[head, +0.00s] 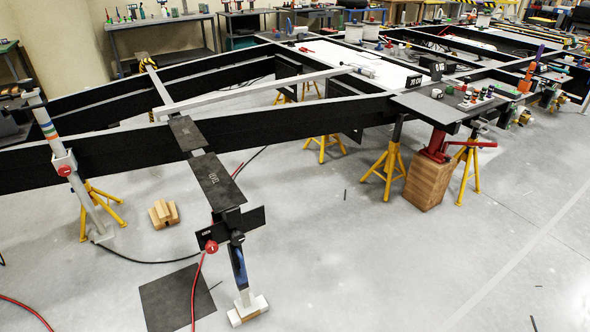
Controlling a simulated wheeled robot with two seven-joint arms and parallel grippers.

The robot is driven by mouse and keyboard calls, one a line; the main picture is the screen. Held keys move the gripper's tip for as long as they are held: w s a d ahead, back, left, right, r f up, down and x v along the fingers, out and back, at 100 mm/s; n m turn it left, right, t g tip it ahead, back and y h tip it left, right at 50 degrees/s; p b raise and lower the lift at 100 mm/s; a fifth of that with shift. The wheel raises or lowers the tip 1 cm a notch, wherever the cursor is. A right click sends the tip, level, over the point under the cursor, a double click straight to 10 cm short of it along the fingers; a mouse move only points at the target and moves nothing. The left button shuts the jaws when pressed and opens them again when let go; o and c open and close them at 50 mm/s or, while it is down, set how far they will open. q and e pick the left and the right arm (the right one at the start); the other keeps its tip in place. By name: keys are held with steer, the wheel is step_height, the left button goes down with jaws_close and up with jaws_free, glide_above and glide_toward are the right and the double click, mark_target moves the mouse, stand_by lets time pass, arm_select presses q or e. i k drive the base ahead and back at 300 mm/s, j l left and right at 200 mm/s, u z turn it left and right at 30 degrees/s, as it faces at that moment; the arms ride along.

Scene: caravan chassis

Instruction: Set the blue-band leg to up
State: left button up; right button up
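A leg with a blue band (239,265) hangs from the near end of the black chassis beam, below a dark plate and a red round knob (211,246). It points down, slightly tilted, and its white foot (247,309) is at floor level on what looks like a small wooden piece. Neither of my grippers shows in the head view.
Yellow stands (387,160) hold up the chassis. A red jack (437,146) stands on a wooden block (428,182). A stepped wooden block (163,213), a dark mat (180,297) and red and black cables lie near the legs. Open grey floor lies right of the blue-band leg.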

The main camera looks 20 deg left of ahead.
mark_target(236, 253)
steer(key=u, duration=0.95)
